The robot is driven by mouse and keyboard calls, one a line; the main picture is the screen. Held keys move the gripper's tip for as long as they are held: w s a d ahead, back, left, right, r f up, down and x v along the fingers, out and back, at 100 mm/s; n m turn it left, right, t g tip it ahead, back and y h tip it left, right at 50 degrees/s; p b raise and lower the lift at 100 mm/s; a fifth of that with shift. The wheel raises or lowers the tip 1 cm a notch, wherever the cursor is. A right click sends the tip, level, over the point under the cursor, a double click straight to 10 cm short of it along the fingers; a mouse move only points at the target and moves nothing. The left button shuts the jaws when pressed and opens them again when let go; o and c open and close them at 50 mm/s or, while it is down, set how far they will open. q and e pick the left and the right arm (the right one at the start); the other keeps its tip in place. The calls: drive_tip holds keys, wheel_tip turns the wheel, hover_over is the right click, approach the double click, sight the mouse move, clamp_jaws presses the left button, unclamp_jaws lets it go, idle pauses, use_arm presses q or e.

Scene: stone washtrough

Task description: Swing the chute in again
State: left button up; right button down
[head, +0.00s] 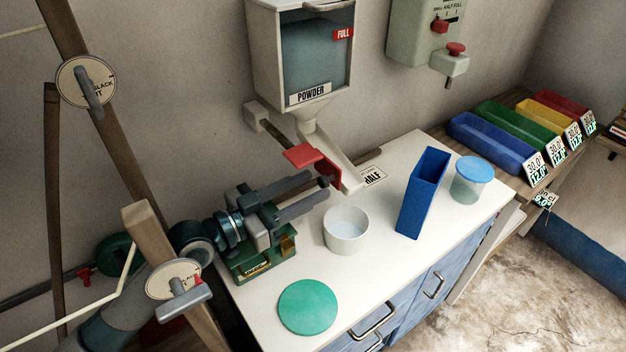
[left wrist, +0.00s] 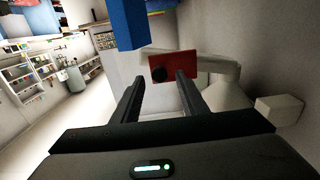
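The pale chute (head: 338,160) slopes down to the right from under the powder dispenser (head: 302,62). Its lower end appears just behind the white bowl (head: 345,240); I cannot tell whether it overhangs the rim. A red plate (head: 304,156) with a dark knob is by the chute; the plate also shows in the left wrist view (left wrist: 192,68). My left gripper (head: 322,188) is open, its two fingers pointing at the red part. In the left wrist view, the plate is ahead of the fingertips; contact is unclear. My right gripper is not in view.
A blue upright holder (head: 422,195) and a blue-lidded jar (head: 471,178) stand right of the bowl. A green disc (head: 307,307) lies in front. A "HALF" card (head: 372,176) lies behind. A wooden post (head: 165,255) stands near my left arm.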

use_arm(q)
drive_tip(key=shift+x, duration=0.85)
clamp_jaws()
drive_tip(key=shift+d, duration=0.15)
